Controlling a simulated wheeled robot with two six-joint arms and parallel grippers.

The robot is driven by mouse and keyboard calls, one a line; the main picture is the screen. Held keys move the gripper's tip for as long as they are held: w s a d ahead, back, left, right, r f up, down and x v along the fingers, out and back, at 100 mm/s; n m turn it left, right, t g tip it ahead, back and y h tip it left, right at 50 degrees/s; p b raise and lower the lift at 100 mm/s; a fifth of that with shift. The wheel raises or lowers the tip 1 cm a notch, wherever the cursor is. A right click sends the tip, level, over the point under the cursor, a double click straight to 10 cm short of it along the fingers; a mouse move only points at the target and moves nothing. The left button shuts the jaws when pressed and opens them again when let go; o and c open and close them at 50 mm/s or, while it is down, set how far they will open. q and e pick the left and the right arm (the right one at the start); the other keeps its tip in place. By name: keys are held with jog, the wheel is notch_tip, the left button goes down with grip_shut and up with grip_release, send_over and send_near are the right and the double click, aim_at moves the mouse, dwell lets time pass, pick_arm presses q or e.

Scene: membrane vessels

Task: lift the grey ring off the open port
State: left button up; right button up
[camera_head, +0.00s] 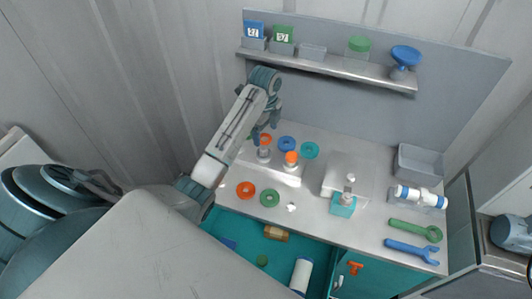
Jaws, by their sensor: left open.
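A pale block (285,175) stands on the left part of the bench and carries two upright ports. The left port has a grey top (263,152), which looks like the grey ring; at this size I cannot tell the ring from the port's rim. The other port has an orange cap (291,158). My left gripper (265,131) is open, pointing down just above and behind the grey top, apart from it as far as I can see. My right gripper is not in view.
Loose rings lie around the block: orange (246,190), green (269,198), blue (287,143) and teal (310,150). A shelf (345,68) hangs behind. An open teal drawer is below.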

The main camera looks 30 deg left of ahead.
aim_at(265, 149)
pick_arm(q)
notch_tip(265, 149, down, 4)
jog(key=shift+r+b, duration=0.1)
jog(key=shift+b, duration=0.2)
jog(key=shift+f+p, duration=0.5)
jog(key=f, duration=0.1)
jog(key=f+p, duration=0.2)
jog(key=f, duration=0.1)
jog(key=shift+s, duration=0.3)
jog(key=shift+w+f, duration=0.1)
jog(key=shift+f, duration=0.2)
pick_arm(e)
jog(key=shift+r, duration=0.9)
pick_arm(q)
jog(key=c, duration=1)
